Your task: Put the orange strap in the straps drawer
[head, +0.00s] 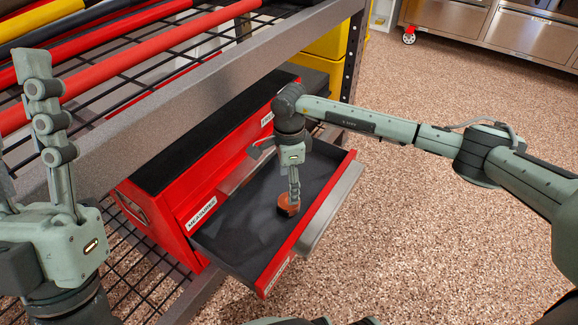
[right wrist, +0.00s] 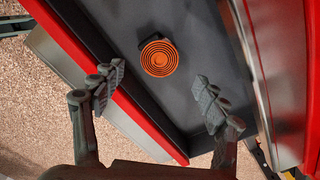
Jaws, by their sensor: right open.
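The orange strap (head: 286,210) is a coiled disc with a dark part at its edge. It lies on the dark floor of an open red drawer (head: 330,191); in the right wrist view the strap (right wrist: 159,60) shows as orange rings. The drawer's front label is too small to read. My right gripper (head: 293,196) is over the drawer at the strap. In the right wrist view its fingers (right wrist: 160,92) are apart with nothing between them, and the strap shows beyond the tips. My left gripper (head: 35,85) points up at the left edge, away from the chest; its second finger is unclear.
The red toolchest (head: 165,222) stands on a wire shelf under a grey beam (head: 180,95). A label on it reads MEASURES. Red, yellow and black bars lie on the shelf above. Speckled floor (head: 450,110) is free to the right.

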